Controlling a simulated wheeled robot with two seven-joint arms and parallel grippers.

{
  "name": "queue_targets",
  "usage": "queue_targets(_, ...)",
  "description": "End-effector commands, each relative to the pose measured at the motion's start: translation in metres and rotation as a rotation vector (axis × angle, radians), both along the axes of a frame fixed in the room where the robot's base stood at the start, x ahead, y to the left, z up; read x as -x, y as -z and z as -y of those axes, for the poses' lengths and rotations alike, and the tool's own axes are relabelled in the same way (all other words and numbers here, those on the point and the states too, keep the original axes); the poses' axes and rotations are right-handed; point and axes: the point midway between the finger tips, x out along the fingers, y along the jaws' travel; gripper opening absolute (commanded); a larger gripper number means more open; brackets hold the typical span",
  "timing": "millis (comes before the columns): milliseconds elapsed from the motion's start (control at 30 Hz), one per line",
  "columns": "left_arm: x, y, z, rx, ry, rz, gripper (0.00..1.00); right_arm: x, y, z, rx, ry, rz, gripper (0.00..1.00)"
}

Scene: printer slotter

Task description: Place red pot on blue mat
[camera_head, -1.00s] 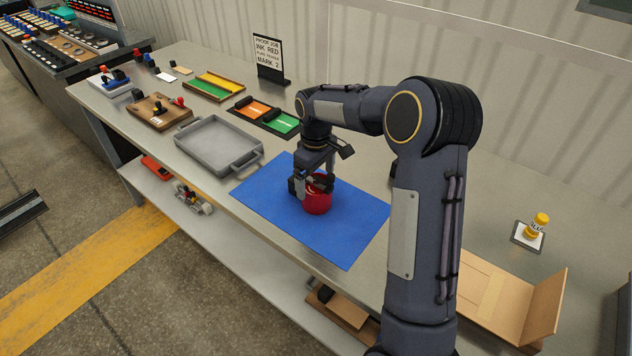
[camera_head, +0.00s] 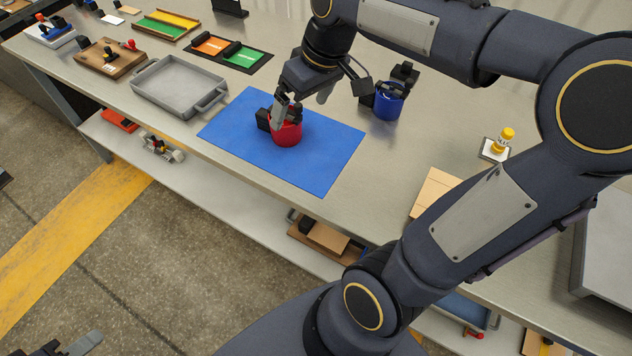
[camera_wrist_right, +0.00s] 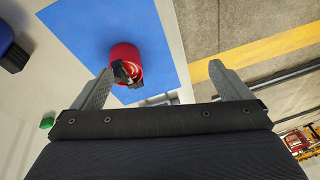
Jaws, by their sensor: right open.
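The red pot (camera_head: 287,133) stands upright on the blue mat (camera_head: 325,150), with black items at its top. The same pot (camera_wrist_right: 123,60) and mat (camera_wrist_right: 72,32) show in the right wrist view. My right gripper (camera_head: 300,114) is open just above and beside the pot. In the wrist view its fingers (camera_wrist_right: 162,68) are spread, with the pot near the left fingertip; contact there is unclear. Part of what looks like my left gripper (camera_head: 78,346) shows at the bottom left edge of the head view; its jaw state is unclear.
A blue pot (camera_head: 388,106) with black items stands right of the mat. A grey tray (camera_head: 150,99) lies to its left. A yellow stamp (camera_head: 503,138) stands farther right. The bench's front edge runs close to the mat, above a lower shelf (camera_head: 205,178).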

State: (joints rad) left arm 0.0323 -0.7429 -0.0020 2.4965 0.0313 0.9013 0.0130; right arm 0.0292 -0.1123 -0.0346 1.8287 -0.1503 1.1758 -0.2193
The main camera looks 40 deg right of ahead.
Motion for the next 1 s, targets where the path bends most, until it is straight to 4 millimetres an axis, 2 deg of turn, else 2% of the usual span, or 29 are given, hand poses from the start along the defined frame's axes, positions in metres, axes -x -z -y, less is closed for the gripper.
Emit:
queue_targets(33, 0.0, 0.0, 0.0, 0.0, 0.0, 0.0, 0.36, 0.03, 0.002, -0.01, -0.038, 0.042, 0.037, 0.97)
queue_targets(100, 0.0, 0.0, 0.0, 0.0, 0.0, 0.0, 0.36, 0.063, 0.01, -0.025, -0.09, 0.1, 0.078, 0.97)
queue_targets(200, 0.0, 0.0, 0.0, 0.0, 0.0, 0.0, 0.36, 0.1, 0.027, -0.045, -0.157, 0.174, 0.122, 0.97)
queue_targets(333, 0.0, 0.0, 0.0, 0.0, 0.0, 0.0, 0.36, 0.13, 0.048, -0.063, -0.216, 0.242, 0.161, 0.97)
queue_targets(500, 0.0, 0.0, 0.0, 0.0, 0.0, 0.0, 0.36, 0.145, 0.061, -0.073, -0.249, 0.279, 0.177, 0.97)
queue_targets(1000, 0.0, 0.0, 0.0, 0.0, 0.0, 0.0, 0.36, 0.145, 0.062, -0.074, -0.249, 0.28, 0.176, 0.97)
